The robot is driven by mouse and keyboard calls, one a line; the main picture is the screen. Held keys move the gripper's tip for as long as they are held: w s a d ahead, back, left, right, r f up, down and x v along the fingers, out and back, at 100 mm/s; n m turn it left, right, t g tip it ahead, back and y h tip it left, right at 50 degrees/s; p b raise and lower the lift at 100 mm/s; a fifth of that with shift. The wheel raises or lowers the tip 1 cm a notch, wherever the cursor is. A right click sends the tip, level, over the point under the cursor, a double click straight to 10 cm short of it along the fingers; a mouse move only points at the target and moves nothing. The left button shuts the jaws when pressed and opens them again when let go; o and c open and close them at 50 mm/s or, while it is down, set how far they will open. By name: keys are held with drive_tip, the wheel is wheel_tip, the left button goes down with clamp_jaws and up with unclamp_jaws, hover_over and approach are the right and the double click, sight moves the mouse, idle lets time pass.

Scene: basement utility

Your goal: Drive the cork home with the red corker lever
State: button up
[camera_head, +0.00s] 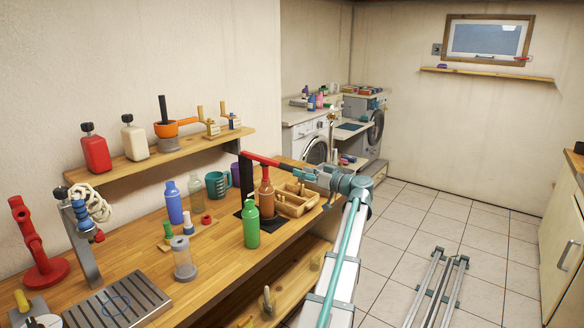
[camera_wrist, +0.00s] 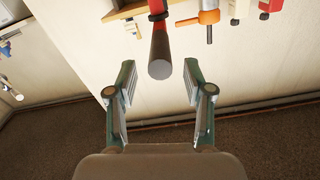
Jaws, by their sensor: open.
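The red corker lever (camera_head: 262,158) sticks out rightward from the top of a black post (camera_head: 247,181), sloping slightly down. A brown bottle (camera_head: 266,201) stands upright beneath the lever, beside the post. I cannot make out the cork. My gripper (camera_head: 308,174) is at the lever's free right end. In the wrist view my gripper (camera_wrist: 160,75) is open, its two fingers spread. The lever (camera_wrist: 160,45) shows its round grey end between the fingertips, with a gap on both sides. Neither finger touches it.
A green bottle (camera_head: 251,226) stands just in front of the corker. A wooden compartment tray (camera_head: 292,208) is right of it, below my arm. A wall shelf (camera_head: 165,157) hangs behind.

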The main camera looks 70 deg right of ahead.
sight(281, 166)
drive_tip(key=shift+p+x, duration=0.65)
drive_tip(key=shift+x, duration=1.85)
clamp_jaws()
